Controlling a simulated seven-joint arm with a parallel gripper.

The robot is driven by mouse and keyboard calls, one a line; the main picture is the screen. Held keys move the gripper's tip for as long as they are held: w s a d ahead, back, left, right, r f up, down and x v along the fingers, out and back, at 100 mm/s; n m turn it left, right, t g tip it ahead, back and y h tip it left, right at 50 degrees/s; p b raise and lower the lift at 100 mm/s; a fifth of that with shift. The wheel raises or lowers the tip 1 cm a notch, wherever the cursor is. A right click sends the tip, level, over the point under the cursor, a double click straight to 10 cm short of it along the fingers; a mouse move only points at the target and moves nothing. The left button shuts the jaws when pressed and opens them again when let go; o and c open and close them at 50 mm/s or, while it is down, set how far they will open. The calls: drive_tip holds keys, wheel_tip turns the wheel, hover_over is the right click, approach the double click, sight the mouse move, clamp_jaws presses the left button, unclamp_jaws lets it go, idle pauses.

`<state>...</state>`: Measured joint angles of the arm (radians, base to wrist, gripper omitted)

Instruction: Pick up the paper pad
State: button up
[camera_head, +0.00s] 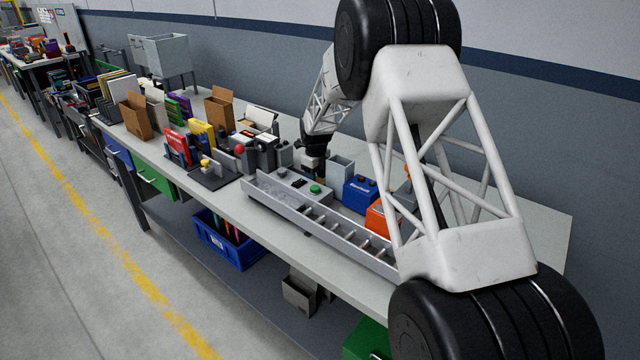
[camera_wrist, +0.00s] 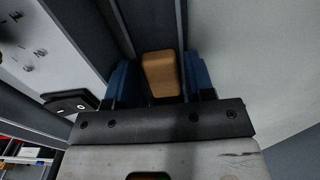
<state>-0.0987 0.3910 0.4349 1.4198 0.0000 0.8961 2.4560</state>
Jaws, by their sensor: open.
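My gripper (camera_head: 313,168) is low over the long workbench, behind the grey control box, and its fingertips are hard to make out in the head view. In the wrist view my gripper (camera_wrist: 160,82) is open, with a blue finger on each side. A tan, block-shaped item (camera_wrist: 161,72) shows between the fingers, with gaps at its sides. I cannot tell if it is the paper pad or how deep it sits. No thing in the head view is plainly the paper pad.
The workbench (camera_head: 540,207) is crowded near my gripper. A grey bin (camera_head: 341,168), a blue box (camera_head: 360,193) and an orange box (camera_head: 381,219) stand to its right. A long grey tray (camera_head: 330,229) lies along the front edge. Cartons and books (camera_head: 178,146) stand left.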

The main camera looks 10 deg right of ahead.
drive_tip(key=shift+f, duration=0.15)
idle(0.4)
drive_tip(key=c, duration=0.7)
